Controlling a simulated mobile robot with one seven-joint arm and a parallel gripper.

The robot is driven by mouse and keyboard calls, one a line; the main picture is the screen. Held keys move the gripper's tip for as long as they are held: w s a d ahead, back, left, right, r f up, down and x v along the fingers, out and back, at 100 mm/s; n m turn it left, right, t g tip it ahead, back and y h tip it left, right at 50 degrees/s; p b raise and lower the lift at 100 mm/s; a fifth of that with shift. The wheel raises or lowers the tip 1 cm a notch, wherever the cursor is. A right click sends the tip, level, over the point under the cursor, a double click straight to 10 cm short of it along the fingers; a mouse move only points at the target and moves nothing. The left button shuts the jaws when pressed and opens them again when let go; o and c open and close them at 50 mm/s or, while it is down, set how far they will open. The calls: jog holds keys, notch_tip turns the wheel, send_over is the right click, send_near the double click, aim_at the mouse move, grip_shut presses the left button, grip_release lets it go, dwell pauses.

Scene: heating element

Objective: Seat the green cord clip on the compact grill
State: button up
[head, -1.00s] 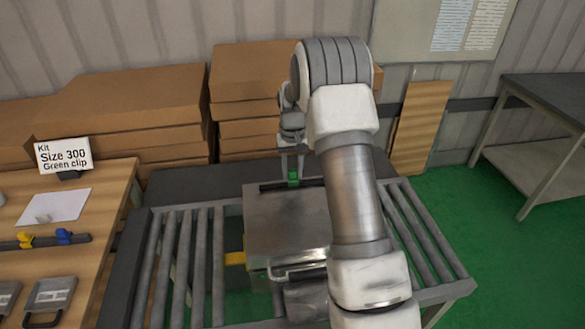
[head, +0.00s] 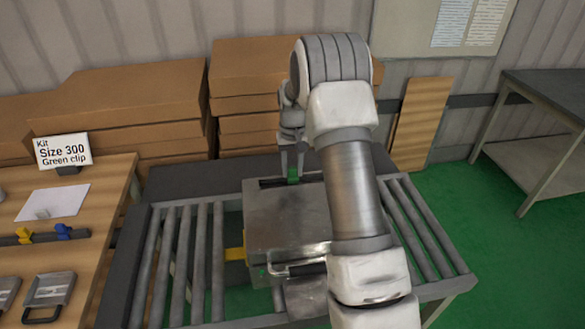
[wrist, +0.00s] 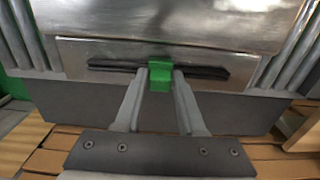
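The compact grill (head: 285,225) is a silver metal box with a front handle, standing on the roller conveyor. A dark rail (wrist: 110,66) runs along its back edge. The green clip (wrist: 160,76) sits at the middle of this rail in the wrist view, and it also shows in the head view (head: 292,175). My gripper (wrist: 160,84) has its two fingers on either side of the clip, close against its sides. The clip's underside and its exact contact with the rail are hidden. My arm covers the grill's right side in the head view.
A wooden bench (head: 105,215) on the left holds a sign (head: 63,150) reading "Kit Size 300 Green clip", a paper sheet, and a rack with yellow and blue clips. Cardboard boxes (head: 150,100) are stacked behind the conveyor (head: 185,260). A yellow block (head: 235,254) touches the grill's left side.

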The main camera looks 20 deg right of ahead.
jog(key=o, duration=0.5)
jog(key=shift+r+p, duration=0.35)
jog(key=shift+r, duration=8.35)
